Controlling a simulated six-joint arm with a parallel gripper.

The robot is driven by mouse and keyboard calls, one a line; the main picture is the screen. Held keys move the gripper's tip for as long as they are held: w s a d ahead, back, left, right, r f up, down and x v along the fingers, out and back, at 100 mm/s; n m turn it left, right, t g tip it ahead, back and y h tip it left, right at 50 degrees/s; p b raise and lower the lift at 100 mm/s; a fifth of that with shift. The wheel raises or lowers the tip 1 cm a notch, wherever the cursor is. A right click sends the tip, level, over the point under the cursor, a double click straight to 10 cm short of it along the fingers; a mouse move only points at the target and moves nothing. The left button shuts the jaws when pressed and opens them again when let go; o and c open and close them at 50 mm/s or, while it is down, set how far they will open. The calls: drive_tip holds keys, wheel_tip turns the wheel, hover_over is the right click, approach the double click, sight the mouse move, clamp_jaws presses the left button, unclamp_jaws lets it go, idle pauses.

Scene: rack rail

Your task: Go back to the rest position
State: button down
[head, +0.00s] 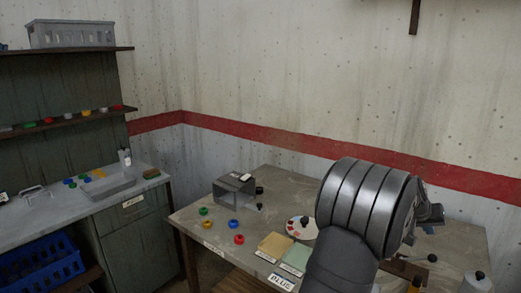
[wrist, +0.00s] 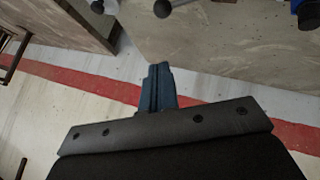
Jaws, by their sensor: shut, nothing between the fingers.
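My gripper shows in the wrist view (wrist: 158,72), with its two dark blue fingers together and nothing between them. It points over the floor beside the edge of a grey worktop (wrist: 220,40) and touches nothing that I can see. In the head view my grey arm covers the right part of the worktable (head: 265,180). The gripper's fingers are mostly hidden behind the arm there.
The worktable holds a grey box (head: 233,191), a green ring (head: 203,211), a red ring (head: 239,239), a white plate (head: 293,226), a yellow pad (head: 274,244) and a green pad (head: 296,257). A white bottle (head: 476,283) stands at lower right. A blue crate (head: 45,265) is at left.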

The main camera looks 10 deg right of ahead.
wheel_tip(320, 180, down, 8)
drive_tip(key=d, duration=0.3)
drive_tip(key=w+a+r+n+g+h, duration=0.15)
drive_tip(key=w+a+r, duration=0.35)
drive_tip(key=a+r, duration=0.7)
drive_tip(key=shift+m+t, duration=0.25)
drive_tip(key=shift+t, duration=0.6)
drive_tip(key=shift+w+f, duration=0.1)
drive_tip(key=shift+f, duration=2.2)
